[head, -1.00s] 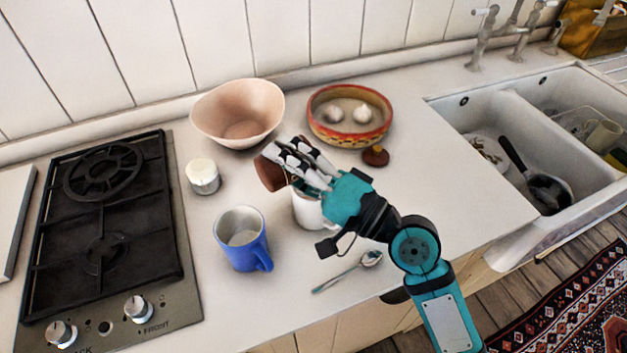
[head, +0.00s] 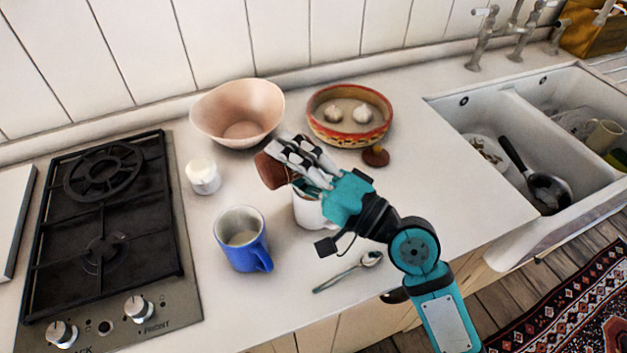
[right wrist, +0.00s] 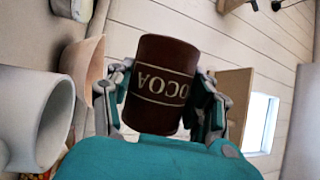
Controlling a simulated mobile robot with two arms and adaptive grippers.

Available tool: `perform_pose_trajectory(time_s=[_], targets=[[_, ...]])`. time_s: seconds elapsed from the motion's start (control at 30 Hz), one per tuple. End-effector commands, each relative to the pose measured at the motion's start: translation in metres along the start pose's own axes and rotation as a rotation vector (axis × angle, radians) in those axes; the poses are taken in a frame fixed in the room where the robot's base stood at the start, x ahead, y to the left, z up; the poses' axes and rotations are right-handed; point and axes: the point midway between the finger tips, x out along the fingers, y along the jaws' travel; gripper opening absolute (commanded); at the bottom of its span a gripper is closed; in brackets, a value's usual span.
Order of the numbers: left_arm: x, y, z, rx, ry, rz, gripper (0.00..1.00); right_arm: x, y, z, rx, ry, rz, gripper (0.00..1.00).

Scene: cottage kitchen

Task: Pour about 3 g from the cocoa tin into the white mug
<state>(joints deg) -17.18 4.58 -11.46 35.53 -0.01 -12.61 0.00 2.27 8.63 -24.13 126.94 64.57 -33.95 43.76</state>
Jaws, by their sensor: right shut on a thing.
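My right gripper (head: 293,166) is shut on the brown cocoa tin (head: 268,171). The tin is tilted and held above the counter, close to the white mug. In the right wrist view the tin (right wrist: 163,82) sits between the fingers, its COCOA label upside down in the picture. The white mug (head: 306,211) stands upright on the counter, partly hidden behind and below my gripper. In the right wrist view the mug (right wrist: 22,120) is at the left, its rim facing the tin side. The tin's mouth, any falling cocoa and the mug's inside are not visible. My left gripper is not in view.
A blue mug (head: 245,254) and a white-lidded jar (head: 203,177) stand left of the white mug. A spoon (head: 348,272) lies in front. A pink bowl (head: 218,124), a bowl with garlic (head: 320,131) and a small brown lid-like piece (head: 376,157) are behind. Counter right is clear.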

Motion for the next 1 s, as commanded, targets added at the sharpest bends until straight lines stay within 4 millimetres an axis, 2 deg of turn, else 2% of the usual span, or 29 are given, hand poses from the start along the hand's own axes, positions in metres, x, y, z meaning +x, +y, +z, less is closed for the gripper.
perform_pose_trajectory(time_s=[1.0], targets=[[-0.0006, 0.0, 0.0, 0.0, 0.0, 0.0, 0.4, -0.0002, -0.0024, -0.0019, 0.056, 0.013, -0.023, 0.19]])
